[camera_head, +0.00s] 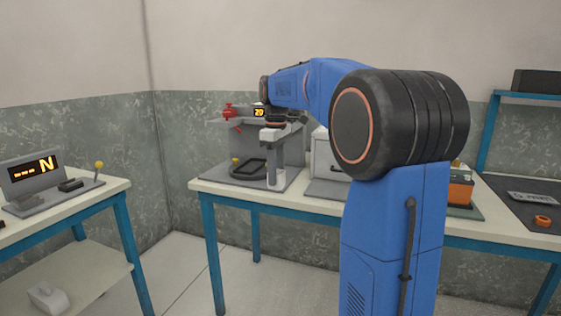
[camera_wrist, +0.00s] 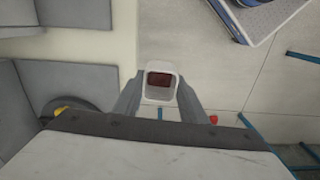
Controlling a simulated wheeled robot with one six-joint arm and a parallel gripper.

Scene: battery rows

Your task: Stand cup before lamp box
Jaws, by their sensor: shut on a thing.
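My gripper (camera_head: 274,165) points down over the front part of the far table, in front of a grey machine with a lit "20" display. It is shut on a pale cup (camera_wrist: 152,93). In the wrist view the cup sits between the two grey fingers, with something dark red inside its mouth. The cup also shows low between the fingers in the head view (camera_head: 276,184). I cannot tell whether its base touches the surface. A light grey box (camera_head: 322,156) stands right of the gripper, partly hidden by my arm; I cannot tell whether it is the lamp box.
The grey machine (camera_head: 225,140) has a red part on top and a black-rimmed tray at its foot. An orange block (camera_head: 460,188) stands right of my arm. A dark mat (camera_head: 515,190) holds an orange ring (camera_head: 542,221). A side table (camera_head: 90,200) with a display stands left.

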